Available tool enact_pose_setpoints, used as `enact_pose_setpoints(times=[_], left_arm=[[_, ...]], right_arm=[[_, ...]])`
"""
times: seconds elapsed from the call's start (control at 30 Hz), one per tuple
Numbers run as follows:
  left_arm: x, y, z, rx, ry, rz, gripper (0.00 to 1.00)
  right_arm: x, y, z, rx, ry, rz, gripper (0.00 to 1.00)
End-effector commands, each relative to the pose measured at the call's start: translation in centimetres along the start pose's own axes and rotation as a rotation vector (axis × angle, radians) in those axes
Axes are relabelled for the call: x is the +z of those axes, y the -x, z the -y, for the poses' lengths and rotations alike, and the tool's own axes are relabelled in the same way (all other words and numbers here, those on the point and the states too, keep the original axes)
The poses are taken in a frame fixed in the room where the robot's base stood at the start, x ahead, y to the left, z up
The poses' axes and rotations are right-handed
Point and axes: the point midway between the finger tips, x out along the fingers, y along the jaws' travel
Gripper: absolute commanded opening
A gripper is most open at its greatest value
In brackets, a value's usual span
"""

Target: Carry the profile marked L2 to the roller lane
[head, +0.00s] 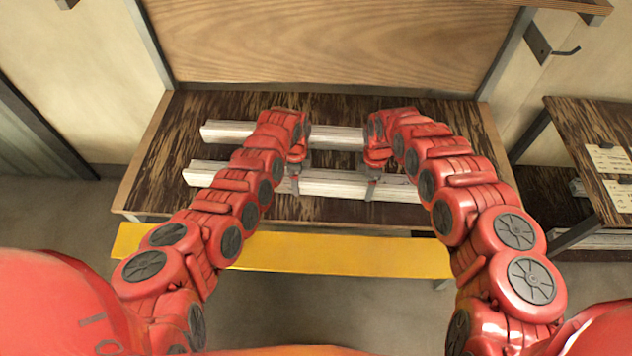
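Two long pale metal profiles lie parallel, left to right, on the dark streaked bench. The far profile (335,138) is partly hidden behind my arms. The near profile (330,184) lies closer to the bench's front edge. I cannot read any mark such as L2 on either. My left gripper (294,181) points down at the near profile, left of its middle, with a finger in front of its face. My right gripper (371,184) is likewise at the near profile, farther right. Whether the fingers press on it is not clear. I cannot identify a roller lane.
The bench (170,155) has a wooden back panel (330,40). A yellow strip (300,253) runs along its front. At right stands a side table (570,115) with paper cards (608,160). A wall hook (565,52) is above it. The bench's left end is clear.

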Motion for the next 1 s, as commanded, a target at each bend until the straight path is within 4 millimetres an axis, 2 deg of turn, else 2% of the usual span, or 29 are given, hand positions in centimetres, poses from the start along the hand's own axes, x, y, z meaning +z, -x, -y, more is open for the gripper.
enact_pose_setpoints(times=[0.27, 0.73, 1.0], left_arm=[[0.0, 0.6, 0.1, -0.002, 0.000, 0.000, 0.00], [0.0, 5.0, 0.1, -0.002, 0.000, 0.001, 0.00], [0.0, 5.1, 0.1, -0.002, 0.000, 0.001, 0.00]], right_arm=[[0.0, 0.6, 0.0, 0.001, 0.000, 0.000, 0.00], [0.0, 5.0, 0.0, 0.001, -0.001, 0.000, 0.00], [0.0, 5.1, 0.0, 0.001, -0.001, 0.000, 0.00]])
